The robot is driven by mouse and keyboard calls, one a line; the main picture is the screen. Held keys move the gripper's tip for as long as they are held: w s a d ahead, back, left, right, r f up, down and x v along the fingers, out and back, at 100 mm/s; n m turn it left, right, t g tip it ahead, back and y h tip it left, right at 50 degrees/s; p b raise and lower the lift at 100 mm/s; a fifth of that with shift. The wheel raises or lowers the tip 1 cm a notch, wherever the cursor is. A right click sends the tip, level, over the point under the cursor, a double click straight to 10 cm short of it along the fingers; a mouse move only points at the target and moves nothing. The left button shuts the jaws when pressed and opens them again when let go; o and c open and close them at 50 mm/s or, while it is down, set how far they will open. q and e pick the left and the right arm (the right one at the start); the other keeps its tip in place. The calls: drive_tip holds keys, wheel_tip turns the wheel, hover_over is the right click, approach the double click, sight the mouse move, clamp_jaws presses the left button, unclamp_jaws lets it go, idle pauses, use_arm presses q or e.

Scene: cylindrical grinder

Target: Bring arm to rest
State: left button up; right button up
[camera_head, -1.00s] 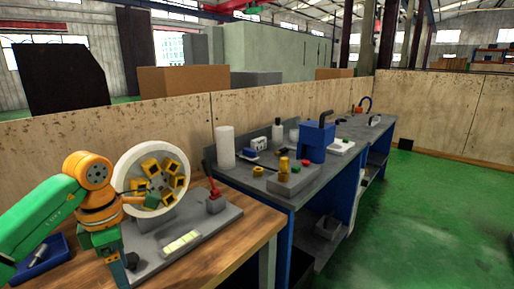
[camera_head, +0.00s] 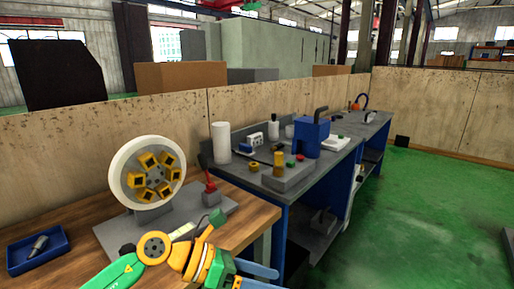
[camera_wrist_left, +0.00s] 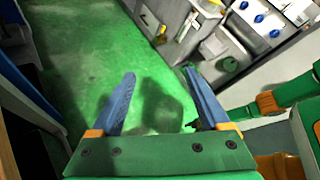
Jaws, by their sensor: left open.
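My left arm is green and orange and comes in at the bottom of the head view. Its gripper (camera_head: 258,276) is beside the front edge of the wooden table, pointing right. In the left wrist view the two blue fingers (camera_wrist_left: 158,102) are spread apart with only green floor between them, so the gripper is open and empty. Another green and orange arm part of mine shows at the right of that view. My right gripper is not identifiable in any view.
The wooden table (camera_head: 82,218) carries a white wheel with yellow blocks (camera_head: 147,173), a grey plate, a red lever (camera_head: 210,187) and a blue tray (camera_head: 20,262) with a part. A grey bench (camera_head: 350,130) with a blue machine (camera_head: 311,137) stands behind. Green floor (camera_head: 420,220) is free at right.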

use_arm(q)
wheel_tip(320, 180, up, 9)
drive_tip(key=w+d+n+t+h, duration=0.2)
drive_tip(key=n+t+h, duration=0.4)
drive_tip(key=n+t, duration=0.6)
drive_tip(key=w+a+f+n+t+y, duration=0.35)
drive_tip(key=a+n+t+y, duration=0.35)
drive_tip(key=n, duration=0.9)
drive_tip(key=s+a+f+n+g+y, duration=0.2)
drive_tip(key=a+f+n+g+y, duration=0.2)
drive_tip(key=a+f+n+y, duration=0.8)
drive_tip(key=s+a+f+n+g, duration=0.1)
drive_tip(key=s+f+n+g, duration=0.2)
drive_tip(key=s+f+g, duration=0.6)
drive_tip(key=s+a+f+n+g, duration=0.1)
drive_tip(key=s+f+n+g, duration=0.2)
drive_tip(key=s+f, duration=0.75)
drive_tip(key=s+f+g+p, duration=0.1)
drive_tip(key=s+f, duration=0.2)
drive_tip(key=f, duration=0.4)
drive_tip(key=s+f, duration=0.3)
drive_tip(key=f, duration=0.5)
drive_tip(key=s+a+f+g+p, duration=0.1)
drive_tip(key=s+a+f, duration=0.1)
drive_tip(key=s+f, duration=0.5)
drive_tip(key=s, duration=0.3)
drive_tip(key=shift+s+a+f+m+g, duration=0.2)
drive_tip(key=shift+s+f+m+g, duration=0.1)
drive_tip(key=shift+s, duration=0.1)
